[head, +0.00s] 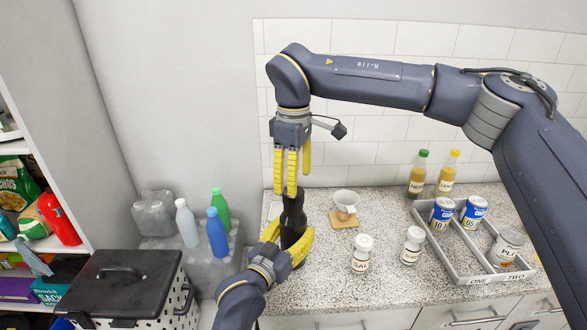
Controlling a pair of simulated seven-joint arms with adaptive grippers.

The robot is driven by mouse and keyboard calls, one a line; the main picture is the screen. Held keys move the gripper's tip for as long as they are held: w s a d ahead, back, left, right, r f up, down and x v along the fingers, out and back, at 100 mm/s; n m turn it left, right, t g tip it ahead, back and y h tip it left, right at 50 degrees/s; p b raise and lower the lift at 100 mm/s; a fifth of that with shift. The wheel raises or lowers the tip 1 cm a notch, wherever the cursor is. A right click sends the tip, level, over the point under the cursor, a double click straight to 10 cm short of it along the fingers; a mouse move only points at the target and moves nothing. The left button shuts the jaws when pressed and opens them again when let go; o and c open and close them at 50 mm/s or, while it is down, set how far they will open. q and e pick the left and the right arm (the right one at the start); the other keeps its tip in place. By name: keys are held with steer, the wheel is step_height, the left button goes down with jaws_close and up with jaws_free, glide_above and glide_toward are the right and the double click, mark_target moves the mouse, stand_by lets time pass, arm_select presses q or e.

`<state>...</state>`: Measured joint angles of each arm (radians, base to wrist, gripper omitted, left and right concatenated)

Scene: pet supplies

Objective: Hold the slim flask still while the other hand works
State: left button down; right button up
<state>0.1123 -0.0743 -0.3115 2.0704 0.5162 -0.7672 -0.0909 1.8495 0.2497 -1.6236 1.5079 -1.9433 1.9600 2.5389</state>
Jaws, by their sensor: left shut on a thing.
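The slim flask (293,217) is dark, nearly black, and stands upright at the left end of the speckled counter. My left gripper (290,238) comes in from below with its yellow fingers curled around the flask's lower body, shut on it. My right gripper (292,178) hangs straight above the flask, fingers pointing down, straight and apart. Its fingertips are close to the flask's top; I cannot tell whether they touch it. The flask's base is partly hidden by the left gripper.
A small pale cup (346,201) on a cork-coloured square stands just right of the flask. Two white-capped jars (362,254) (412,245) stand in front. A grey divided tray (462,268) with cans lies right. Bottles (216,232) stand on a grey crate to the left.

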steer(key=shift+f, duration=2.55)
steer(key=shift+c, duration=0.2)
